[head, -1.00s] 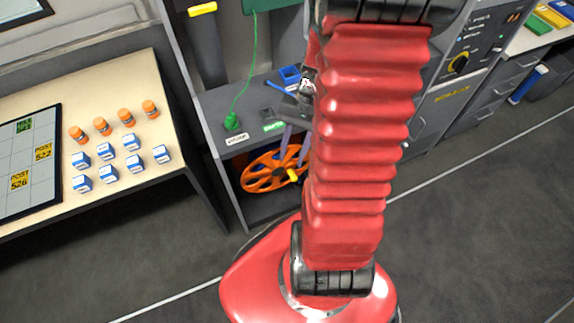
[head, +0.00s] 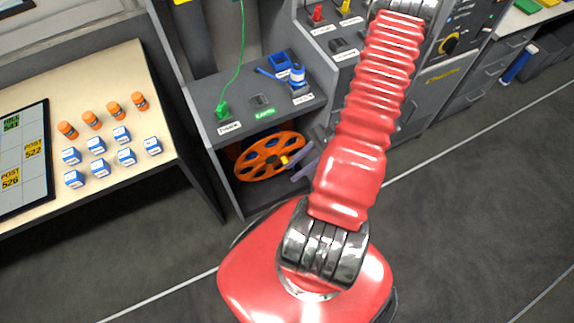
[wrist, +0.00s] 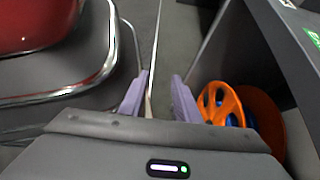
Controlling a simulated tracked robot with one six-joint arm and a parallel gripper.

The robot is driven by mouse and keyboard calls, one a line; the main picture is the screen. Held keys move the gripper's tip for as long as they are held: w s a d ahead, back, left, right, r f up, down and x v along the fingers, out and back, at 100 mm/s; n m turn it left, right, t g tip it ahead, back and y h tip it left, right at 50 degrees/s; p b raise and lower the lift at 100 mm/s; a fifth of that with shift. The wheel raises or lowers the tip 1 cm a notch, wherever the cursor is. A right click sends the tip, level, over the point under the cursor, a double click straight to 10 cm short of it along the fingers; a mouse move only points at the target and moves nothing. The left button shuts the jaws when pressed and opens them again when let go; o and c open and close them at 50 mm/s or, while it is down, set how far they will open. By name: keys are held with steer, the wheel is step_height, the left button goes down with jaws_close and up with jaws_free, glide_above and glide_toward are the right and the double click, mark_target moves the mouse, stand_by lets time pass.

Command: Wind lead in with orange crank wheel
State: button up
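The orange crank wheel (head: 262,166) sits upright in the open lower bay of the grey cabinet. Its yellow crank handle (head: 284,159) sticks out on the right side. My gripper (head: 303,162) is just right of the handle, its two purple fingers apart with nothing visible between them; my red arm hides the rest of it. In the wrist view the open fingers (wrist: 158,98) point at bare floor, and the orange wheel (wrist: 220,102) lies just right of the right finger. Blue shows through the wheel's holes. A green lead (head: 239,62) rises from a green plug (head: 222,108) on the cabinet top.
The grey cabinet's side wall (head: 212,160) and top shelf surround the wheel's bay. A blue holder (head: 279,63) and a blue-and-white item (head: 297,75) stand on top. A table (head: 150,100) with orange bottles and blue-white boxes is at left. The floor (head: 470,210) at right is clear.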

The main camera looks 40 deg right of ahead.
step_height(320, 180, down, 21)
steer(key=d+m+t+h, duration=0.1)
steer(key=m+t+h, duration=0.4)
steer(key=m+t, duration=0.9)
steer(key=d+f+m+g+h, duration=0.2)
steer(key=d+f+m+h, duration=0.2)
steer(key=d+m, duration=0.4)
steer(key=shift+w+d+f+m+g+h, duration=0.15)
steer(key=shift+w+f+m+g+h, duration=0.15)
steer(key=shift+w+m+h, duration=0.45)
steer(key=shift+s, duration=0.2)
glide_toward(274, 163)
steer(key=shift+w+d+f, duration=0.3)
steer(key=shift+w+d, duration=0.25)
steer(key=shift+w, duration=0.2)
steer(key=shift+w+d+f, duration=0.25)
steer(key=shift+w+d, duration=0.3)
steer(key=shift+w, duration=0.2)
steer(key=shift+w+d+f, duration=0.3)
steer(key=shift+w+d, duration=0.25)
steer(key=shift+w, duration=0.2)
